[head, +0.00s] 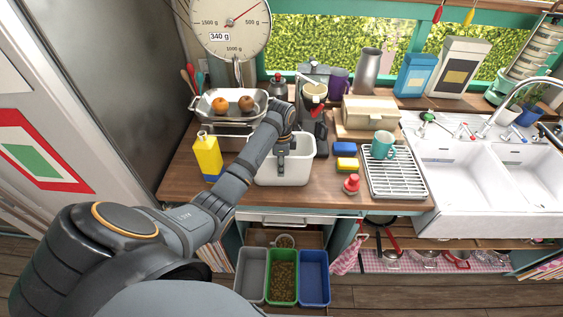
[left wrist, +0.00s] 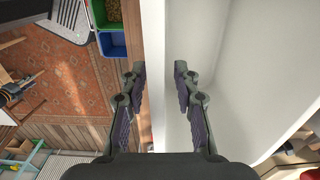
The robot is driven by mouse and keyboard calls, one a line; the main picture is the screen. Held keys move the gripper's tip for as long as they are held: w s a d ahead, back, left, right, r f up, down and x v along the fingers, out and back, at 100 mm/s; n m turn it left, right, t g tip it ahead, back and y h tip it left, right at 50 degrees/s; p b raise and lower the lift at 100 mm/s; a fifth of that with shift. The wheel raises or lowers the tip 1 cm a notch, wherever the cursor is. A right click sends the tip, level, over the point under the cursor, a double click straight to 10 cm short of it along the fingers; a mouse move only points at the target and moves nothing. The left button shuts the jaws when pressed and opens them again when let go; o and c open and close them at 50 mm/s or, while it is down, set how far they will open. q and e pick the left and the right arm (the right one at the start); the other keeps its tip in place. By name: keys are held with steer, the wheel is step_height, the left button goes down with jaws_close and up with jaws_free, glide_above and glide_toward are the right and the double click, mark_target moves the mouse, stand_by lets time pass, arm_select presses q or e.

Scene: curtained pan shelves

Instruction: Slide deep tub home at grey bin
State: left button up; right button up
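The deep tub (head: 297,178) is a white open box standing on the wooden counter below the scale. My left gripper (head: 281,168) points down at the tub, and the arm hides part of it. In the left wrist view the gripper (left wrist: 159,82) has one finger on each side of the tub's white wall (left wrist: 153,40), with a gap beside the inner finger; it looks open. The grey bin (head: 242,280) is the leftmost of three bins low in front of the counter. My right gripper is not in view.
A green bin (head: 272,297) with brown contents and a blue bin (head: 314,285) stand beside the grey bin. A yellow bottle (head: 207,158) is left of the tub. Sponges, a red-topped item (head: 351,184) and a dish rack (head: 398,184) are to its right.

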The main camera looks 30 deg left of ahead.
arm_select(q)
steer(key=shift+w+a+f, duration=0.25)
steer(key=shift+w+f, duration=0.2)
steer(key=shift+s+d+r, duration=0.1)
steer(key=shift+s+r, duration=0.2)
steer(key=shift+s, duration=0.15)
steer(key=c, duration=0.5)
steer(key=shift+d, duration=0.1)
jaws_close()
steer(key=shift+w, duration=0.1)
